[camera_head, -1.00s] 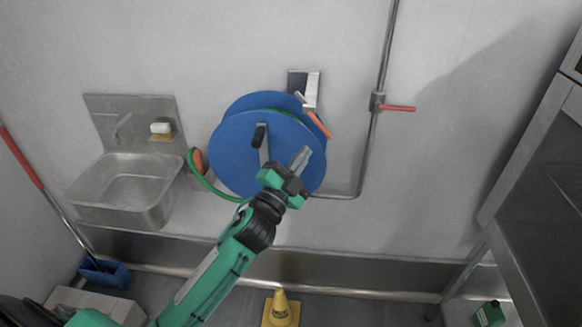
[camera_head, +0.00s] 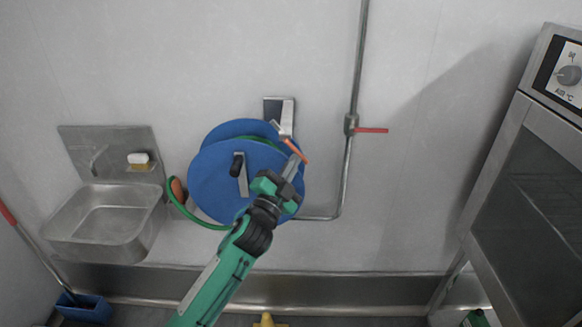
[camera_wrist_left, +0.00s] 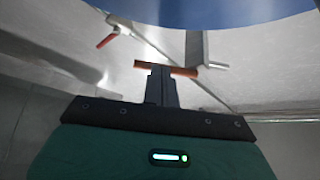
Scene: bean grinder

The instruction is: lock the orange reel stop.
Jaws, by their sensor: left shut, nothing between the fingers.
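The orange reel stop (camera_head: 299,152) is a short bar at the upper right rim of the blue hose reel (camera_head: 215,182), below a grey wall bracket (camera_head: 281,118). It slants down to the right. In the left wrist view the orange bar (camera_wrist_left: 186,71) lies across the fingertips, and the blue disc (camera_wrist_left: 230,10) fills the top edge. My left gripper (camera_head: 292,167) is shut and empty, its tips at the lower part of the stop. I cannot tell whether they touch it. My right gripper is not in view.
A pipe (camera_head: 346,180) with a red valve handle (camera_head: 373,130) runs down the wall right of the reel. A steel sink (camera_head: 105,220) is at left and an oven (camera_head: 530,200) at right. A green hose (camera_head: 185,210) hangs left of the reel.

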